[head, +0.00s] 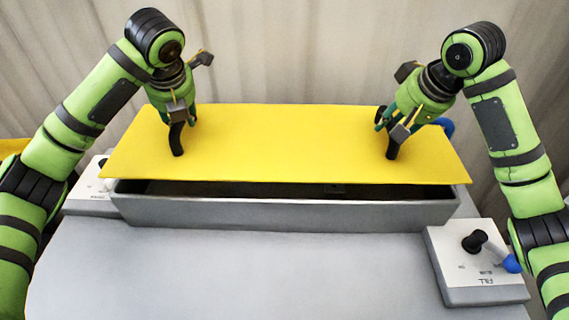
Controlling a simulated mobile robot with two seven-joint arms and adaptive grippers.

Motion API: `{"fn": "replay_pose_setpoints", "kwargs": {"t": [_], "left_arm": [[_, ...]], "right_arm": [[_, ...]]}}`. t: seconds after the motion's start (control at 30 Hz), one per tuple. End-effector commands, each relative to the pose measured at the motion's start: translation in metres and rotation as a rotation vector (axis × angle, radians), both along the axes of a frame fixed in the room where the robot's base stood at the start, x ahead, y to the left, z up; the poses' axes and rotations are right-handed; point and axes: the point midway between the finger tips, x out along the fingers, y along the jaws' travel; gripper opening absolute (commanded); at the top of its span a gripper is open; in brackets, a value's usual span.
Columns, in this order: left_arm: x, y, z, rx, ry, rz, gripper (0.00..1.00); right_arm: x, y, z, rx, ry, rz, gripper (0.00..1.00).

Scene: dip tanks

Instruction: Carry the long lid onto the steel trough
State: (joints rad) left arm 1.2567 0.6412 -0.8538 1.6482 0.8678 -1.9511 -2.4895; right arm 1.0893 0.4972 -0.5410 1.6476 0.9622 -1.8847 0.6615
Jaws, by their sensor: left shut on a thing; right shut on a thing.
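The long yellow lid (285,145) is over the grey steel trough (285,215) in the head view. A dark strip of the trough's inside shows between the lid's near edge and the trough's front rim. The lid looks slightly raised, but I cannot tell whether its far edge touches the trough. My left gripper (177,122) is shut on the lid's black left handle (177,145). My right gripper (393,130) is shut on the black right handle (392,150). The trough's back is hidden under the lid.
A control box marked FILL (483,285), with a black knob and a blue-tipped lever, stands at the trough's right front. Another pale box (90,203) is at its left. The grey table top (225,275) in front is clear.

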Motion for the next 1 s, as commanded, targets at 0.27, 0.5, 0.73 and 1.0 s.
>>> {"fn": "replay_pose_setpoints", "kwargs": {"t": [0.27, 0.5, 0.73, 1.0], "left_arm": [[0.0, -0.001, 0.002, -0.002, -0.003, -0.006, 0.0], [0.0, -0.001, -0.005, -0.002, -0.003, -0.006, 0.0], [0.0, -0.002, -0.018, -0.002, -0.003, -0.006, 0.0], [0.0, -0.002, -0.035, -0.002, -0.003, -0.006, 0.0]], "right_arm": [[0.0, 0.001, 0.002, 0.003, -0.005, 0.005, 0.0], [0.0, 0.001, -0.004, 0.002, -0.005, 0.004, 0.0], [0.0, 0.001, -0.017, 0.002, -0.005, 0.004, 0.0], [0.0, 0.001, -0.035, 0.002, -0.005, 0.004, 0.0]]}}
